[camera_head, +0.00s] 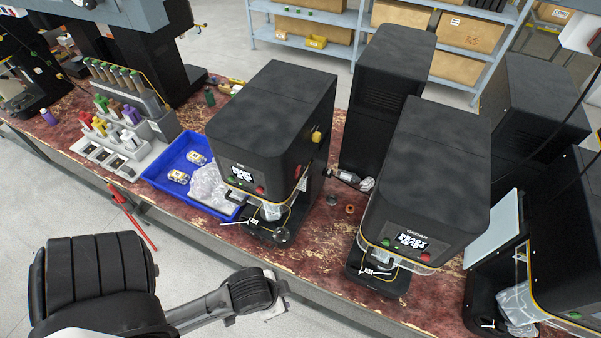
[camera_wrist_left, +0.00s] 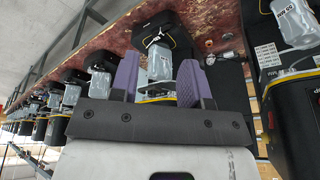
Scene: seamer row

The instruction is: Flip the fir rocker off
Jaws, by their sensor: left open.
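I cannot pick out a fir rocker for certain in either view. The middle black seamer (camera_head: 270,110) has a lit READY display with a small green button beside it and a red button (camera_head: 259,190). A yellow part (camera_head: 316,136) sits on its right side. The seamer to its right (camera_head: 430,180) has a similar lit display and a red button (camera_head: 425,257). My left gripper (camera_wrist_left: 160,82) is open and empty, with purple fingers apart and a seamer beyond them in the wrist view. In the head view my left arm ends in front of the bench. My right gripper is not seen.
A blue tray (camera_head: 160,183) with bagged parts and a grey rack (camera_head: 150,130) of coloured bottles stand left of the middle seamer. More black machines stand close at the right. The floor in front is open.

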